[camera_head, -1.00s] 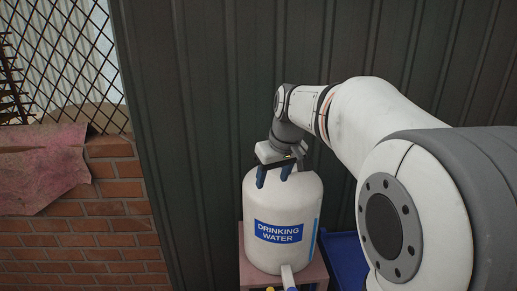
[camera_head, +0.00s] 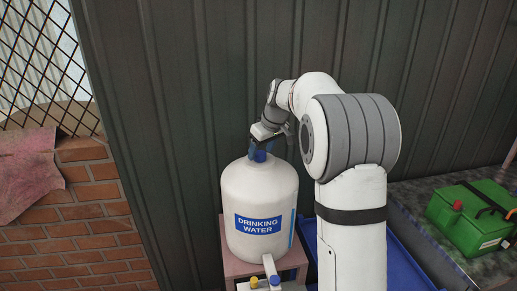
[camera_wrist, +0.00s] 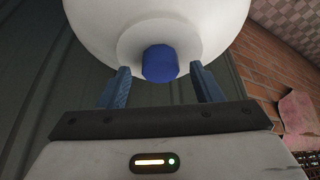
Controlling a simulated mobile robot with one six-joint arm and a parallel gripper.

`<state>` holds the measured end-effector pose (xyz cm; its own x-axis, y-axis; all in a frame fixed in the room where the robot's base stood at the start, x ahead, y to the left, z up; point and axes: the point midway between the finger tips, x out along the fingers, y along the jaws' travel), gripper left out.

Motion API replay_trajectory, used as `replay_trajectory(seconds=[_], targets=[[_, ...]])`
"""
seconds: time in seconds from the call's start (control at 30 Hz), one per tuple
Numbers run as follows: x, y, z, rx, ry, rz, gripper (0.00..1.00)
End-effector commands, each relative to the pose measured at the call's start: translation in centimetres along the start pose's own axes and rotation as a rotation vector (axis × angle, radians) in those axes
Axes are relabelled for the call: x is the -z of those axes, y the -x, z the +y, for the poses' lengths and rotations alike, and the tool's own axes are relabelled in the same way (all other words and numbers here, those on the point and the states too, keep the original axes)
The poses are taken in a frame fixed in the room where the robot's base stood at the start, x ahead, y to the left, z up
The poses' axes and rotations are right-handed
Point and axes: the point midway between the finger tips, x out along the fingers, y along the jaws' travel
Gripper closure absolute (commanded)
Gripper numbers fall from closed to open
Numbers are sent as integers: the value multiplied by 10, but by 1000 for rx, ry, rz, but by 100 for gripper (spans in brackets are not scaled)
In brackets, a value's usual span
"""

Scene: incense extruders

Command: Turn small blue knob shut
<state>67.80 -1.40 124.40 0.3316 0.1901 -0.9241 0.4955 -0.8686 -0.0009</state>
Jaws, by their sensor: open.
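The white "DRINKING WATER" container (camera_head: 259,198) stands upright in front of me. Low at its front is a pale spout (camera_head: 269,264) with a small blue knob (camera_head: 275,281) at the bottom of the head view. A blue cap or knob (camera_wrist: 160,63) sits on the container's top (camera_wrist: 125,18) in the wrist view. My gripper (camera_head: 257,153) is at the container's top, open and empty. In the wrist view its two blue fingers (camera_wrist: 159,88) are spread to either side of the blue cap, with gaps on both sides.
A small yellow knob (camera_head: 254,281) is left of the small blue knob. The container stands on a pinkish stand (camera_head: 232,262). A blue tray (camera_head: 412,262) lies right, partly behind my arm. A green box (camera_head: 470,215) is farther right. A dark corrugated wall (camera_head: 180,130) stands close behind.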

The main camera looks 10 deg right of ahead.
Motion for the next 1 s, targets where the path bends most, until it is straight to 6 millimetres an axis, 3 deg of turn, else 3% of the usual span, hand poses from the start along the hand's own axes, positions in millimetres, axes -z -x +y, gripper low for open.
replay_trajectory(seconds=[0.37, 0.9, 0.93, 1.0], targets=[[0, -9, -1, 0, 1, 0, 41], [1, -9, -2, 0, 2, 1, 84], [8, -11, -15, 4, 13, 1, 86], [4, -10, -7, 2, 4, 1, 86]])
